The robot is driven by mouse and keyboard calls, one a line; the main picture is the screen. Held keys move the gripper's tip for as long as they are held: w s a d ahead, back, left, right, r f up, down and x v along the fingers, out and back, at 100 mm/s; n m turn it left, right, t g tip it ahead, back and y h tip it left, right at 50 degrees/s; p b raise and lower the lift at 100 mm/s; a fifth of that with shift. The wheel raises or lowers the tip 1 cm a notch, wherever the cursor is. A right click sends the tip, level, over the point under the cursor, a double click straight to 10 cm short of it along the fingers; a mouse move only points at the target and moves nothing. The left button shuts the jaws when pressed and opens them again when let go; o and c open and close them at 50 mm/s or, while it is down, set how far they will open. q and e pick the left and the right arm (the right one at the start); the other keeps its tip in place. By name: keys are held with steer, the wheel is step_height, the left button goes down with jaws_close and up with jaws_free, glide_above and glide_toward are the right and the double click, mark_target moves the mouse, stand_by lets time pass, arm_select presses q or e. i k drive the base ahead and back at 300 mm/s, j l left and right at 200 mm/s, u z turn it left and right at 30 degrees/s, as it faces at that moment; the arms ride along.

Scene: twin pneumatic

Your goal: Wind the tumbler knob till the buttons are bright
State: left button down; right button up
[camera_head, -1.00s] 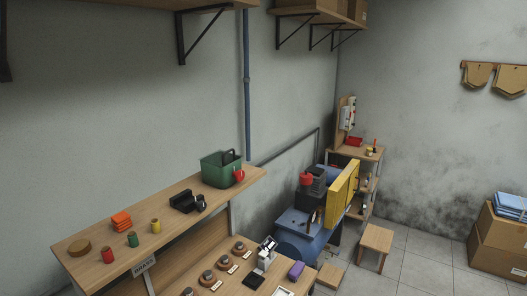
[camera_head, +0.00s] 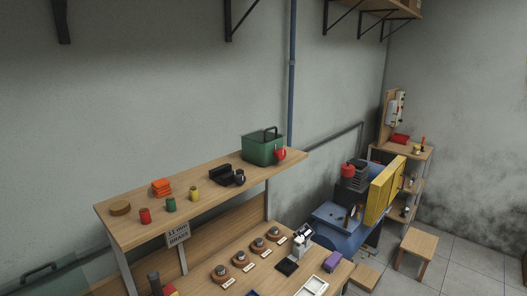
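I cannot make out a tumbler knob or the buttons for certain. Several round brown bases with grey tops (camera_head: 258,243) stand in a slanting row on the lower bench, each with a small white label in front. A small white and grey device (camera_head: 301,242) stands to their right. Neither of my grippers is in view.
The wooden shelf (camera_head: 225,181) above the bench carries a green bin (camera_head: 263,149), a red mug (camera_head: 280,154), black items and small coloured cylinders. A blue machine (camera_head: 343,222) with a yellow panel (camera_head: 385,190) and a stool (camera_head: 416,246) stand right. Floor beyond is clear.

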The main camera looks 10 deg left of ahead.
mark_target(281, 154)
steer(key=i+l+z, duration=0.2)
steer(key=i+l, duration=0.15)
steer(key=i+l+z, duration=0.15)
steer(key=i, duration=0.45)
steer(key=l, duration=0.1)
